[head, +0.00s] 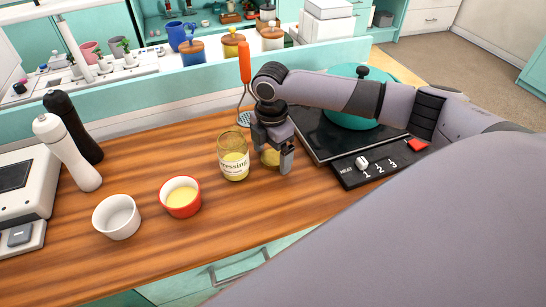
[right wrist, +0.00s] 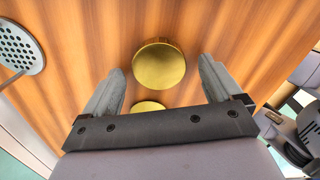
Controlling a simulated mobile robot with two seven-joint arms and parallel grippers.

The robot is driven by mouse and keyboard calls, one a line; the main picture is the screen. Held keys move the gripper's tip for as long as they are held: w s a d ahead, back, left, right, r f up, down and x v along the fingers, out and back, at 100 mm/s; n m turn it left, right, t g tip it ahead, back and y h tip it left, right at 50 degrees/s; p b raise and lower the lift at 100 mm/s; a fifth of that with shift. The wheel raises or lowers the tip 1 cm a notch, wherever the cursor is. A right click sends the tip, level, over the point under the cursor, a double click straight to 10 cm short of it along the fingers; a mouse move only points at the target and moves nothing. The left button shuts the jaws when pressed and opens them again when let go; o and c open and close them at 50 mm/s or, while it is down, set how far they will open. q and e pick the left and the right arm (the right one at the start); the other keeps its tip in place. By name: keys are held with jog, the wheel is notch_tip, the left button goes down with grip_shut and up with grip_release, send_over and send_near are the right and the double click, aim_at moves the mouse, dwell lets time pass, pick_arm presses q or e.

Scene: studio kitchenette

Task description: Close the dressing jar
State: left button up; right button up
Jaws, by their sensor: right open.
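The dressing jar (head: 233,165) is a clear glass with a pale label and yellow contents, upright on the wooden counter. Its top looks open. A gold round lid (head: 270,157) lies to the right of the jar, partly hidden behind my right gripper (head: 273,158). The right gripper is open and points down over the lid. In the right wrist view the gold disc (right wrist: 160,67) shows ahead of and between the open fingers (right wrist: 160,85), not gripped. A second gold shape (right wrist: 150,106) is mostly hidden by the gripper body; I cannot tell what it is. My left gripper is out of view.
A red bowl (head: 181,197) and a white bowl (head: 116,217) stand left of the jar. A black hob (head: 320,137) with a teal pot (head: 352,115) is at right. White and black mills (head: 68,152) stand at left.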

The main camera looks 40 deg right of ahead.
aim_at(271, 158)
jog(key=shift+f, duration=0.25)
jog(key=c, duration=1.1)
jog(key=shift+r, duration=0.1)
notch_tip(271, 158, up, 20)
jog(key=p, duration=0.1)
